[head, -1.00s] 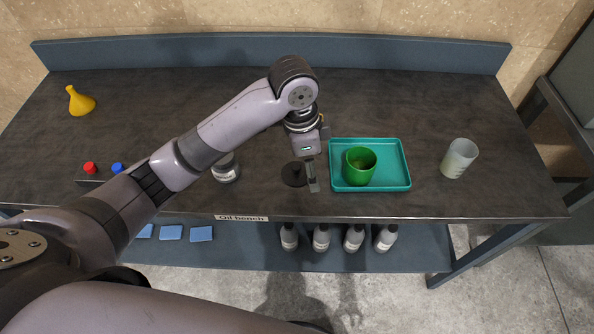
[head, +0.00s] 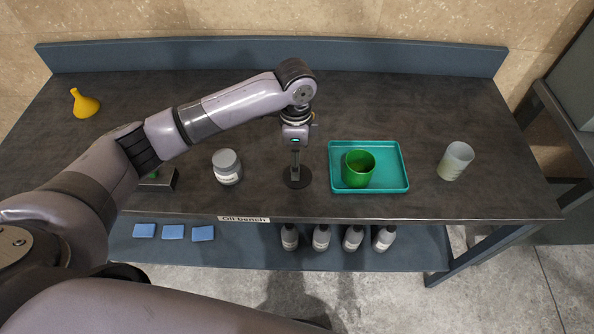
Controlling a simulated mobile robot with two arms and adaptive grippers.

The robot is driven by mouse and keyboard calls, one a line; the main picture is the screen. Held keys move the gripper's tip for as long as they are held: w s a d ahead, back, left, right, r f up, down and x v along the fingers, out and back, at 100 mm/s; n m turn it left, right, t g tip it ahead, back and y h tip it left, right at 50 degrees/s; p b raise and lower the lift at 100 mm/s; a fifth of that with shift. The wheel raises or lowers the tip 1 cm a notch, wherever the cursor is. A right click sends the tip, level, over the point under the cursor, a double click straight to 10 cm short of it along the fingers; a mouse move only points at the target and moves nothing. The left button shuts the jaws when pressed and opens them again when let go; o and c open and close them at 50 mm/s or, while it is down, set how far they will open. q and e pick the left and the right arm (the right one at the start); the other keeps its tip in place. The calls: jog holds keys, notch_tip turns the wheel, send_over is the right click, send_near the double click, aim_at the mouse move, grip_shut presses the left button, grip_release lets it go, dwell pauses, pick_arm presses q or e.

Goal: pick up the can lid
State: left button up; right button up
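A flat, dark round disc (head: 301,184), which looks like the can lid, lies on the bench left of the teal tray. My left gripper (head: 295,171) points down over the disc, its fingers in front of the disc's middle. The fingers show nearly edge-on, so their gap and any touch with the disc cannot be made out. A green can or cup (head: 360,168) stands in the teal tray (head: 400,183). My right gripper is not in view.
A grey lidded jar (head: 227,168) stands left of the disc. A button box (head: 163,182) is partly hidden by my arm. A translucent beaker (head: 455,161) stands right of the tray and a yellow funnel (head: 84,103) at the back left. The back middle is clear.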

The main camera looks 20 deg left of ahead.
pick_arm(q)
jog(key=shift+f, duration=0.65)
jog(key=f+p, duration=0.1)
jog(key=f, duration=0.1)
jog(key=f+p, duration=0.1)
jog(key=f, duration=0.1)
jog(key=shift+w+d+f, duration=0.1)
jog(key=shift+w, duration=0.1)
jog(key=shift+f, duration=0.5)
jog(key=shift+c, duration=0.6)
jog(key=c, duration=0.9)
jog(key=shift+s, duration=0.1)
jog(key=c, duration=0.4)
jog(key=shift+s, duration=0.1)
jog(key=shift+c, duration=0.9)
